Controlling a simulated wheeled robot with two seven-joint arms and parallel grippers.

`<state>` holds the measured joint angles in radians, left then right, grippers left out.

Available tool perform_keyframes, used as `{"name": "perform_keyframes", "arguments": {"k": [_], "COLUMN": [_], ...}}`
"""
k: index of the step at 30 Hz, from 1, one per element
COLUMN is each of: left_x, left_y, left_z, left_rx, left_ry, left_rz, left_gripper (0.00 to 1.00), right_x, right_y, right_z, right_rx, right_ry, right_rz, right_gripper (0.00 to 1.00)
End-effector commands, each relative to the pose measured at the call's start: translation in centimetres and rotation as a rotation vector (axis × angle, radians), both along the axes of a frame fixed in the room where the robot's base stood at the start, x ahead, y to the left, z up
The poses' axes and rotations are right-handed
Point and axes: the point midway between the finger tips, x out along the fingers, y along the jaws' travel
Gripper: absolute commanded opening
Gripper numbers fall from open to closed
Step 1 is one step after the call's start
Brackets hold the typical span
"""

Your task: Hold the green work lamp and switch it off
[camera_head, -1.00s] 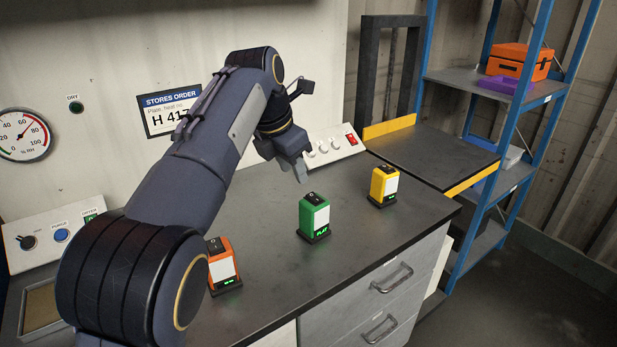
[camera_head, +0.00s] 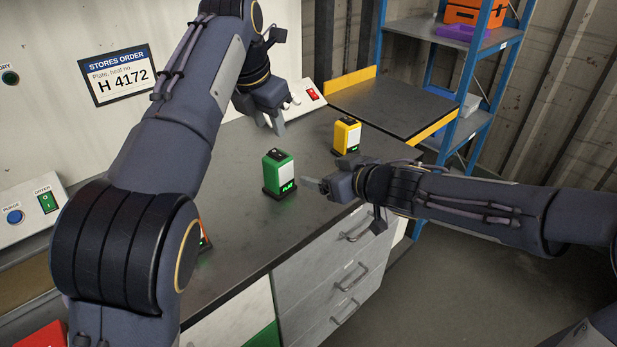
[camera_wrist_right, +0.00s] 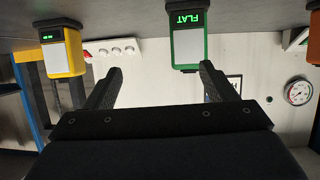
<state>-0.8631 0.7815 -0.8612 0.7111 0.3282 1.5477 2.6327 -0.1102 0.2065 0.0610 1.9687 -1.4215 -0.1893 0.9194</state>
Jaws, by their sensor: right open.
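The green work lamp (camera_head: 276,168) stands upright on the grey bench top, with a white panel, a dark base and a lit "FLAT" sign. My left gripper (camera_head: 275,122) is behind and above it, fingers pointing down, apart from it; its jaw opening is not clear. My right gripper (camera_head: 318,185) is just to the right of the lamp, pointing at it. In the right wrist view, which is upside down, the right gripper (camera_wrist_right: 159,78) is open and empty. The lamp (camera_wrist_right: 187,48) shows beyond the fingers, nearer the right-hand one. The lamp's switch is hidden there.
A yellow lamp (camera_head: 346,135) stands behind my right forearm. An orange lamp (camera_head: 205,237) is mostly hidden by my left arm. A white switch panel (camera_head: 308,99) is at the bench's back. Drawers (camera_head: 335,265) face front. The bench front of the green lamp is clear.

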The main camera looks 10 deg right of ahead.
Motion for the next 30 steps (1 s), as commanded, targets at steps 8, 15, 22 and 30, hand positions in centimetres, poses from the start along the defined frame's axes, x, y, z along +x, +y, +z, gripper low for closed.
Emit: {"name": "perform_keyframes", "arguments": {"k": [8, 15, 22, 30], "left_x": [0.0, 0.0, 0.0, 0.0], "left_y": [0.0, 0.0, 0.0, 0.0], "left_z": [0.0, 0.0, 0.0, 0.0], "left_rx": [0.000, 0.000, 0.000, 0.000], "left_ry": [0.000, 0.000, 0.000, 0.000], "left_rz": [0.000, 0.000, 0.000, 0.000], "left_gripper": [0.36, 0.36, 0.36, 0.36], "right_x": [0.8, 3.0, 5.1, 5.8], "right_y": [4.5, 6.6, 8.4, 8.9], "right_z": [-1.6, -3.0, -4.0, -4.4], "right_rx": [0.016, 0.015, 0.015, 0.014], "right_ry": [0.007, 0.007, 0.006, 0.005], "right_rz": [0.161, 0.163, 0.162, 0.159], "right_gripper": [0.78, 0.78, 0.78, 0.78]}}
